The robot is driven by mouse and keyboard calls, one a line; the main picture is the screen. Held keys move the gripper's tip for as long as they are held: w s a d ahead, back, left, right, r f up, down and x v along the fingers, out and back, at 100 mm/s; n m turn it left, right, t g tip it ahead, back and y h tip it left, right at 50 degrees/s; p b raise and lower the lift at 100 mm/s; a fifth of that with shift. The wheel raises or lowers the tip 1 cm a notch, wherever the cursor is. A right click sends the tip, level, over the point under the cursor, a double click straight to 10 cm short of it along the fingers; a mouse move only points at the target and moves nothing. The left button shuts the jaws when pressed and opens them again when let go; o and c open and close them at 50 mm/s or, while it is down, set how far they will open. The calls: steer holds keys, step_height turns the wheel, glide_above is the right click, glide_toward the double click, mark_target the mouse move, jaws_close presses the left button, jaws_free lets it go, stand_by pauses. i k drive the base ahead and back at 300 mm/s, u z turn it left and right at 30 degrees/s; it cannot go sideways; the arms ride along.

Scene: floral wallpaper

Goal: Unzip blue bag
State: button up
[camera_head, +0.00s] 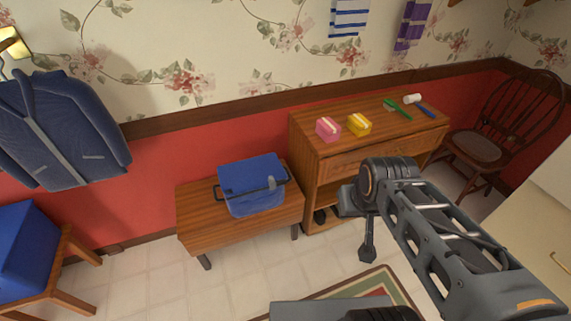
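The blue bag (247,176) stands upright on a low wooden bench left of centre. Its top looks closed, and a dark strap or handle runs around its upper part. A small grey tab shows on the front right of the bag; the zip itself is too small to make out. My arm reaches in from the lower right. What looks like my gripper (367,256) hangs down at the arm's far end, to the right of the bag and clearly apart from it. It is seen edge-on, so I cannot tell its opening. Nothing shows held in it.
The bare end of the wooden bench (195,208) is clear. A wooden cabinet (350,165) beside it carries pink and yellow boxes and brushes. A chair (480,145) stands at right, a blue-seated stool (25,250) at left. A rug (375,283) lies on the open tiled floor.

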mark_target(271, 180)
steer(key=u, duration=0.35)
steer(key=i, duration=0.85)
steer(key=u, duration=0.65)
